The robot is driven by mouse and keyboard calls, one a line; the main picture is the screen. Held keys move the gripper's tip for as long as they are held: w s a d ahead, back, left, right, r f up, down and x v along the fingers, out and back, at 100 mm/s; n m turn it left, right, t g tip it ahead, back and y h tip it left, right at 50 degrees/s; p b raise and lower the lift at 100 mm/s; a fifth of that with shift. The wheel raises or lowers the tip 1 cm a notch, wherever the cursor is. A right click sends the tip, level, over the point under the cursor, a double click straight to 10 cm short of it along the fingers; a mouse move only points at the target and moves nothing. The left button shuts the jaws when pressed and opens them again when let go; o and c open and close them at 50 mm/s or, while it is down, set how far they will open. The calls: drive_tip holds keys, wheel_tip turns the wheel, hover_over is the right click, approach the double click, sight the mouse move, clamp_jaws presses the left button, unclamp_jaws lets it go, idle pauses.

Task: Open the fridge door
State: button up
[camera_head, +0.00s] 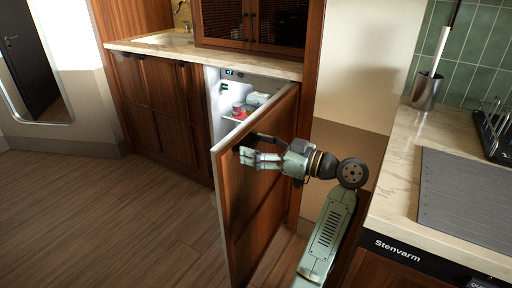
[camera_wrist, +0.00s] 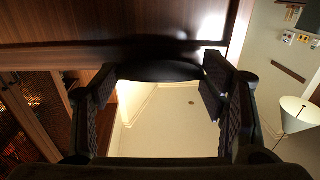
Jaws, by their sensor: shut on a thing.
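The fridge door (camera_head: 258,195) is a brown wood panel under the marble counter. It stands partly open, swung out into the room, and the lit white fridge interior (camera_head: 228,110) shows behind it. The dark door handle (camera_head: 262,139) is near the top free edge of the door. My gripper (camera_head: 246,158) is at the handle and shut on it. In the wrist view the dark handle (camera_wrist: 160,71) runs across between my two fingers. My fingers hide part of the handle in the head view.
A red item (camera_head: 238,109) and pale items sit on a fridge shelf. A marble counter (camera_head: 400,190) with a grey mat (camera_head: 465,195) stands close at right. The wood floor (camera_head: 110,215) left of the door is clear.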

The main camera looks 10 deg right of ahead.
drive_tip(key=shift+f, duration=0.1)
drive_tip(key=o, duration=1.5)
drive_tip(key=shift+a, duration=0.1)
drive_tip(key=shift+c, duration=0.2)
wheel_tip(320, 180, up, 10)
